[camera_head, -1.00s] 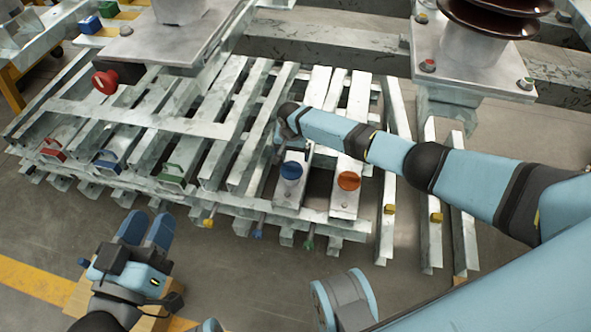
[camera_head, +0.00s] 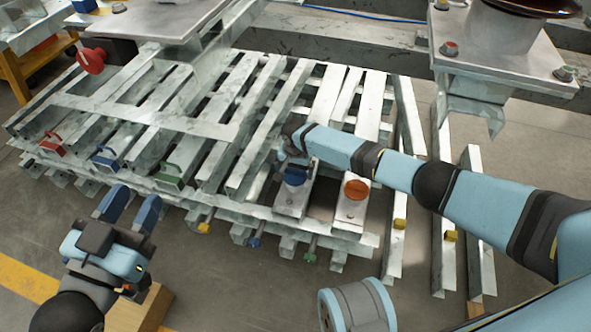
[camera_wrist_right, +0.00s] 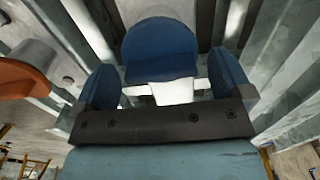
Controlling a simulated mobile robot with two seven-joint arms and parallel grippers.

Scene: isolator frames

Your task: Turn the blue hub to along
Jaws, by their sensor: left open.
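The blue hub (camera_head: 295,177) sits on a pale metal plate in the rack, left of the orange hub (camera_head: 355,189). In the right wrist view the blue hub (camera_wrist_right: 160,48) is a rounded blue disc with a flat lower face, on a white post. My right gripper (camera_wrist_right: 165,85) is open, with one blue finger on each side of the hub and visible gaps between. In the head view its fingers are mostly hidden behind the wrist, just above the hub. My left gripper (camera_head: 131,207) is open and empty in front of the rack's left part.
Red (camera_head: 52,144), blue (camera_head: 105,158) and green (camera_head: 170,176) handles stand on the rack's left. A red knob (camera_head: 91,61) sticks out at upper left. Yellow blocks are on the right bars. A metal bracket (camera_head: 470,105) hangs at upper right.

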